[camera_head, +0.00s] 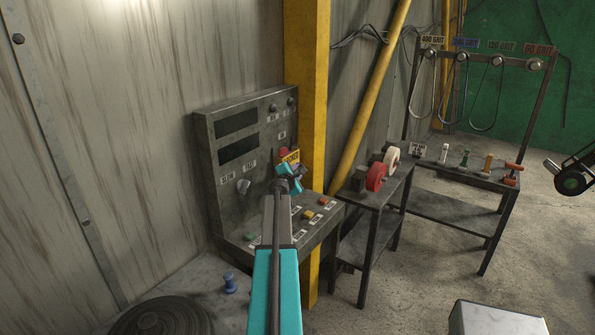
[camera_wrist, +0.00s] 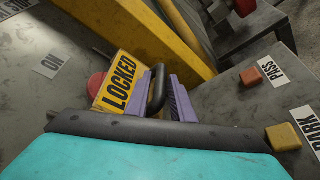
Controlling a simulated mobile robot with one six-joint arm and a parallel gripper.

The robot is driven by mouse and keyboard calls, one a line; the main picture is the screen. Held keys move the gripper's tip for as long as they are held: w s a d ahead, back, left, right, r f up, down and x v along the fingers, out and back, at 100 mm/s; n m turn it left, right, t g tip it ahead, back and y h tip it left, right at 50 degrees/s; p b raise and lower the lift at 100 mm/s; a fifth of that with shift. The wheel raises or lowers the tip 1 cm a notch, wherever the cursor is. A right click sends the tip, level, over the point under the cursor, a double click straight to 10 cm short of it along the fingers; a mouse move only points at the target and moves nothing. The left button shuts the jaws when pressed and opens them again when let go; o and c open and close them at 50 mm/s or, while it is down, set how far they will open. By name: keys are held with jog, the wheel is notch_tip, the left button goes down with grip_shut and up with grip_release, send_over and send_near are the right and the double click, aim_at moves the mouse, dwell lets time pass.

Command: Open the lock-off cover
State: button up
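A red round part (camera_wrist: 97,84) shows beside the plate in the wrist view. A black bar handle (camera_wrist: 157,88) stands next to the plate. The purple fingers of my gripper (camera_wrist: 158,97) are on either side of this handle. Whether they press on it I cannot tell. My wrist hides the handle's lower end and much of the cover in the head view.
The grey console (camera_head: 225,160) has dark screens, knobs and several coloured buttons, including a red button (camera_wrist: 251,77) and a yellow button (camera_wrist: 283,137) right of my gripper. A yellow post (camera_head: 306,80) stands close behind. A bench with red and white wheels (camera_head: 376,176) is to the right.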

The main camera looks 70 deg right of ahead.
jog(key=shift+d+f, duration=0.1)
jog(key=shift+d, duration=0.4)
grip_shut()
jog(key=shift+f, duration=0.15)
notch_tip(320, 180, down, 8)
jog(key=b, duration=0.7)
jog(key=shift+r, duration=0.25)
grip_release()
jog(key=shift+r, duration=0.1)
